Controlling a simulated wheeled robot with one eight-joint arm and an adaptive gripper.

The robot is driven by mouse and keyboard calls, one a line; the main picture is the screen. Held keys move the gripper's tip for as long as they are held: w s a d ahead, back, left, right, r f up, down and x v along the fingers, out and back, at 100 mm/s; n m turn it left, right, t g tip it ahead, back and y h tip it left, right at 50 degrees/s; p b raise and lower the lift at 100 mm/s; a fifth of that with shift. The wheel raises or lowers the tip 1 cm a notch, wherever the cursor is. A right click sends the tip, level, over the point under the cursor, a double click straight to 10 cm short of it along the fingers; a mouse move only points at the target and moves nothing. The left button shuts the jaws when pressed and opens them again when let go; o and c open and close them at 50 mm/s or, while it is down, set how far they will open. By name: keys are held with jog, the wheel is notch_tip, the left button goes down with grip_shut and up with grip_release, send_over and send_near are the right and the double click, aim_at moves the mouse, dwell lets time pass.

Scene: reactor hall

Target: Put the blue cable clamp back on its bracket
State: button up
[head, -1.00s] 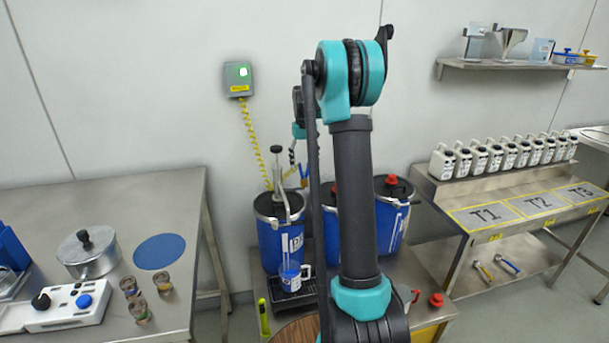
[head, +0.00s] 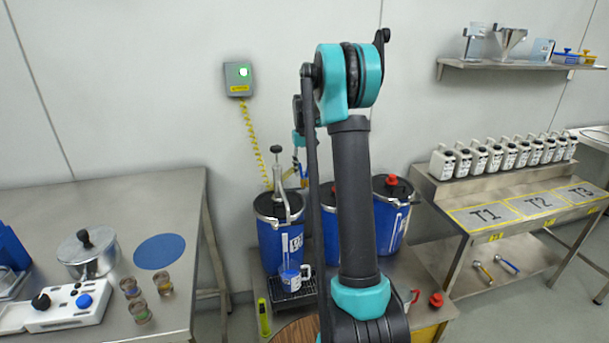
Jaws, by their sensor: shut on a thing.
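My gripper (head: 299,163) is small and partly hidden behind my own upright arm, above the left blue drum and close to the wall. It is shut on a small blue piece (head: 303,171), which I take to be the blue cable clamp; its outline is hard to make out. A little yellow shows beside it. A yellow coiled cable (head: 252,138) hangs from a grey wall box (head: 238,80) with a green light and runs down behind the left drum. I cannot make out the bracket; my arm covers part of the wall.
Blue drums (head: 271,246) stand on a metal bench below, with a blue-and-white mug (head: 291,279) on a drip tray in front. A steel table (head: 185,220) with a pot and small jars is left. A rack of white bottles (head: 480,160) and a wall shelf (head: 520,66) are right.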

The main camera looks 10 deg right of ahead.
jog(key=shift+c, duration=0.5)
jog(key=shift+r, duration=2.25)
